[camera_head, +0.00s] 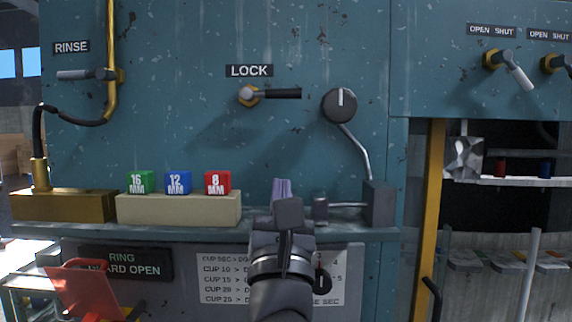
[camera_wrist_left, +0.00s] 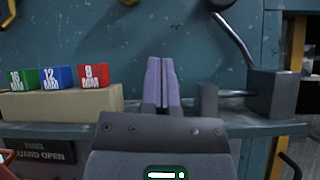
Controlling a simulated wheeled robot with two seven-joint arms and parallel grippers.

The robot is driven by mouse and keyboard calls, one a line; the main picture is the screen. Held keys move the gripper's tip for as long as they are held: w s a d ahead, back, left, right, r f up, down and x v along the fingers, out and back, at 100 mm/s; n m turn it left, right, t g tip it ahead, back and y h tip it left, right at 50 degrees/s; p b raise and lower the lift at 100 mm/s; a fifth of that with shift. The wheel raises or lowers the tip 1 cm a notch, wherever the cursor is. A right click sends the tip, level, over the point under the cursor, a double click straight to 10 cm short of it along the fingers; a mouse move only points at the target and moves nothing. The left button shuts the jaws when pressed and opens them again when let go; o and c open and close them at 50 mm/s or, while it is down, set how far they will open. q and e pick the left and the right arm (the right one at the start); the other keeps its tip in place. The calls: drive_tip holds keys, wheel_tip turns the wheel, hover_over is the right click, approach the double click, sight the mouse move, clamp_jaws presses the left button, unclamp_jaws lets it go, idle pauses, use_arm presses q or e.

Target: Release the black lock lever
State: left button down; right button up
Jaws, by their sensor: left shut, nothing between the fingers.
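The black lock lever (camera_head: 283,93) sticks out to the right, level, from its brass pivot under the LOCK label (camera_head: 249,71) on the blue panel. My left gripper (camera_head: 282,184) is below the lever, in front of the ledge, with its purple fingers pointing up and together. In the left wrist view the purple fingertips (camera_wrist_left: 161,62) are closed with nothing between them. The gripper is apart from the lever. The lever is not clearly visible in the left wrist view. My right gripper is not in view.
A black dial (camera_head: 339,105) with a bent metal rod stands right of the lever. Green, blue and red blocks (camera_head: 217,183) sit on a beige stand on the ledge (camera_head: 370,234). A RINSE lever (camera_head: 85,75) is at left. OPEN SHUT levers (camera_head: 517,75) are at upper right.

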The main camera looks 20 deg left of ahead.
sight(274, 94)
use_arm(q)
drive_tip(key=shift+w+d+r+n+g+h, duration=0.1)
drive_tip(key=shift+w+r+n+g+h, duration=0.2)
drive_tip(key=shift+n, duration=0.2)
drive_tip(key=shift+w+d+r+n+g+h, duration=0.1)
drive_tip(key=shift+w+r+n+g, duration=0.1)
drive_tip(key=shift+r+n, duration=0.25)
drive_tip(key=shift+f, duration=0.1)
drive_tip(key=p+x, duration=0.3)
drive_tip(key=x, duration=0.7)
drive_tip(key=r, duration=0.1)
drive_tip(key=r+p, duration=0.1)
drive_tip(key=r, duration=0.1)
drive_tip(key=shift+w+a+p, duration=0.1)
drive_tip(key=shift+w+p, duration=0.15)
drive_tip(key=shift+p, duration=0.15)
drive_tip(key=shift+r, duration=0.5)
drive_tip(key=shift+w, duration=0.1)
